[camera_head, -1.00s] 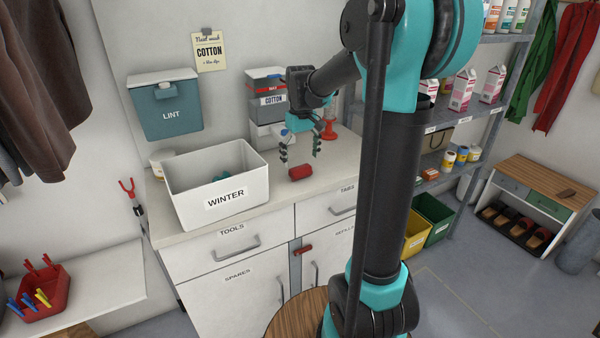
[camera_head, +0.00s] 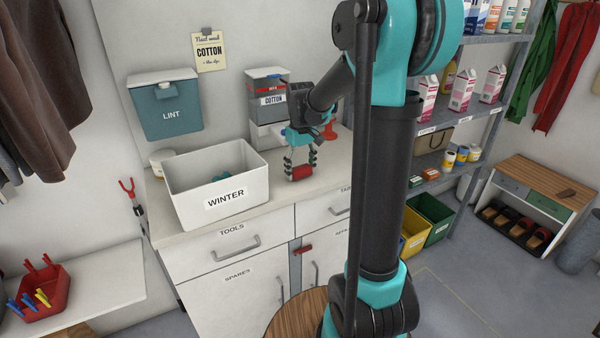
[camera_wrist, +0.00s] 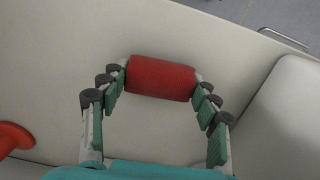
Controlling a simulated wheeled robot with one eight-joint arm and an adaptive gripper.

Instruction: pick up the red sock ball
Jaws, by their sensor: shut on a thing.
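The red sock ball (camera_head: 302,173) is a small red roll on the counter top, to the right of the white WINTER bin. It also shows in the wrist view (camera_wrist: 161,78), lying crosswise between my fingertips. My gripper (camera_head: 301,170) reaches down over it and is shut on it, one finger at each end of the roll. The same grip shows in the wrist view (camera_wrist: 160,80). The roll appears to be at counter level; I cannot tell whether it touches the surface.
The white WINTER bin (camera_head: 232,200) stands close by on the left, with something teal inside. A COTTON box (camera_head: 268,122) stands behind my gripper. A red object (camera_head: 330,131) stands behind right; part of it shows in the wrist view (camera_wrist: 12,138). The counter's front strip (camera_head: 322,190) is clear.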

